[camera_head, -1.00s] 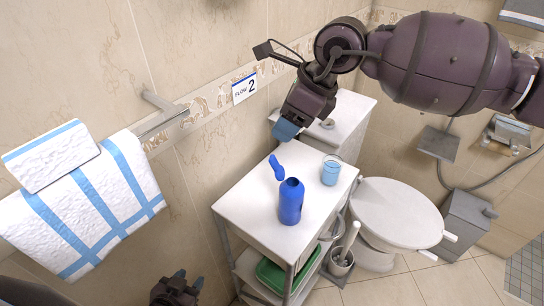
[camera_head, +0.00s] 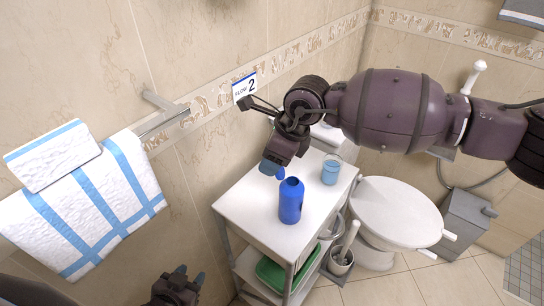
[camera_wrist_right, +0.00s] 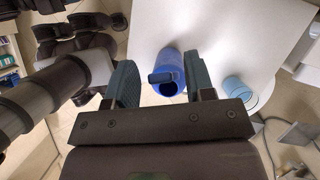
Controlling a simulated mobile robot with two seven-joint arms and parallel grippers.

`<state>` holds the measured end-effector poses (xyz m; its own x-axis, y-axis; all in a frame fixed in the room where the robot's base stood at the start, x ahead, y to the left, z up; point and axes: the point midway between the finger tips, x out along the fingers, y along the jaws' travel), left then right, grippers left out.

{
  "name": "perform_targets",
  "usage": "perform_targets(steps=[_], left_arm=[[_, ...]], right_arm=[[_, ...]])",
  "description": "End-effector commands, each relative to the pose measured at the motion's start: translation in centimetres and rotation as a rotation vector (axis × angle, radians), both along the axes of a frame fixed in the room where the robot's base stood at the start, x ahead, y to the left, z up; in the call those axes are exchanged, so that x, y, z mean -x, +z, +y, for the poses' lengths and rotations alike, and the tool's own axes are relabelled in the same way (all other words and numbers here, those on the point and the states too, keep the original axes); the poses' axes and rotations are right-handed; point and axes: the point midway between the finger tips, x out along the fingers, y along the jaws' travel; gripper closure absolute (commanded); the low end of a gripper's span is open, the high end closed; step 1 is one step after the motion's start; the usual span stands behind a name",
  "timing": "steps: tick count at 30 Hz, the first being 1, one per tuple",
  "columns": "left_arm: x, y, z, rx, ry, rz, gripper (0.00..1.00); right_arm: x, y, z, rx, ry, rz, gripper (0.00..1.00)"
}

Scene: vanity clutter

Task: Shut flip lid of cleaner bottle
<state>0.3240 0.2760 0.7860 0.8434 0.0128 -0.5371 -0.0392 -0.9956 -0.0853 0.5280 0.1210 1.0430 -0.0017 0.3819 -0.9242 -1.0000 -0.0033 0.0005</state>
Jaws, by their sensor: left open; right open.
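The blue cleaner bottle (camera_head: 290,203) stands upright on the white cart top, its round mouth open at the top. Its blue flip lid (camera_head: 280,174) is raised at the wall side and mostly hidden behind my right gripper (camera_head: 271,167) in the head view. The right wrist view shows the bottle (camera_wrist_right: 171,65) and the lid (camera_wrist_right: 164,76) between the two spread fingers of that gripper (camera_wrist_right: 160,70), with nothing held. I cannot tell whether a finger touches the lid. My left gripper (camera_head: 180,285) is open and empty, low at the bottom edge, left of the cart.
A light blue cup (camera_head: 331,171) stands on the cart top (camera_head: 247,205), right of the bottle. A green tray (camera_head: 272,276) is on a lower shelf. The toilet (camera_head: 398,210) is right of the cart; a striped towel (camera_head: 90,212) hangs at left.

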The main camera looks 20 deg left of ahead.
Motion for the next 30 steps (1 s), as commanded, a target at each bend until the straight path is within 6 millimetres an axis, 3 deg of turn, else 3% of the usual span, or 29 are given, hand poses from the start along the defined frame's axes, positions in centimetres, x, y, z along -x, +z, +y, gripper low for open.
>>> perform_targets(steps=[10, 20, 30], left_arm=[[0.45, -0.23, 0.06, 0.001, 0.003, 0.008, 0.57], [0.46, -0.28, 0.06, 0.0, 0.004, 0.009, 0.57], [0.28, -0.8, 0.0, 0.001, 0.001, 0.008, 0.57]], right_arm=[[-0.02, -0.26, 0.12, -0.001, 0.0, -0.001, 0.51], [-0.02, -0.25, 0.11, -0.001, 0.0, 0.0, 1.0], [-0.06, -0.28, -0.38, -0.066, -0.003, 0.003, 1.0]])
